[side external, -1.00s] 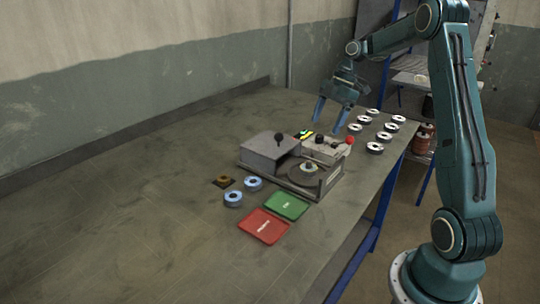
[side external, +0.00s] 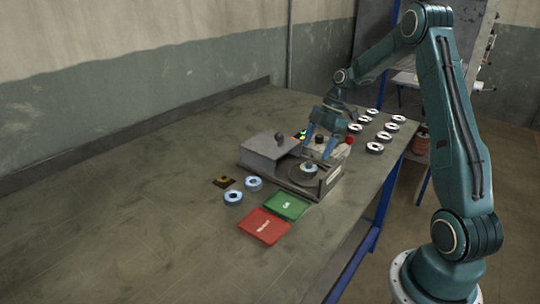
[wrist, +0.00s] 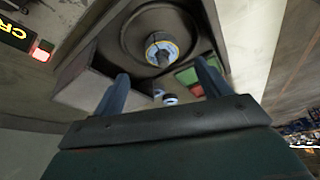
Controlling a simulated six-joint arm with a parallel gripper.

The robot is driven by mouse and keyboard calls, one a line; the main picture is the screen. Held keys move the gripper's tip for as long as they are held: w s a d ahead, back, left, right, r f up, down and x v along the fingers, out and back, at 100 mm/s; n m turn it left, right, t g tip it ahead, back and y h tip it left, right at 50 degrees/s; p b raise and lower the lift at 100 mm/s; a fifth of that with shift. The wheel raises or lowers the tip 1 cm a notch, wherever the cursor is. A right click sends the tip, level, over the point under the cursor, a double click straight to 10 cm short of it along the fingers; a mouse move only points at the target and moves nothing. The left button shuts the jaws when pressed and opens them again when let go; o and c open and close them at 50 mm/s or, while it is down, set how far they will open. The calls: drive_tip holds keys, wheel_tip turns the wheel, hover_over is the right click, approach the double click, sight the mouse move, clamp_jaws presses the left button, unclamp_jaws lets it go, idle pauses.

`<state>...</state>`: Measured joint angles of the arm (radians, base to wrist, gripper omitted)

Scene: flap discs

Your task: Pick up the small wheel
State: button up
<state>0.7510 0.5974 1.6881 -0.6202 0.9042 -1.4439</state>
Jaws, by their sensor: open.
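A small wheel (side external: 308,169) with a pale rim sits on the round dark plate of the grey machine (side external: 332,180). In the wrist view the wheel (wrist: 152,51) shows a bluish and yellow ring around a dark central post, beyond my fingertips. My gripper (side external: 318,150) is open and empty, pointing down above the machine near the wheel, apart from it. Its two blue fingers (wrist: 163,82) are spread in the wrist view. Two blue-rimmed wheels, one (side external: 253,183) behind the other (side external: 233,198), lie on the table left of the machine.
A green tray (side external: 287,206) and a red tray (side external: 263,227) lie in front of the machine. Several pale-topped discs (side external: 375,148) stand at the table's right side. A red knob (side external: 349,140) sticks up by the machine. The table's left side (side external: 120,210) is clear.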

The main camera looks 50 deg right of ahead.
sight(311, 162)
drive_tip(key=shift+w+a+f, duration=0.1)
drive_tip(key=shift+a+f, duration=0.1)
drive_tip(key=shift+f, duration=0.3)
drive_tip(key=shift+f, duration=0.1)
drive_tip(key=shift+s+x, duration=0.1)
drive_tip(key=shift+x, duration=1.15)
drive_tip(key=shift+s+x, duration=0.15)
drive_tip(key=shift+x, duration=1.1)
drive_tip(key=shift+c, duration=0.5)
drive_tip(key=c, duration=1)
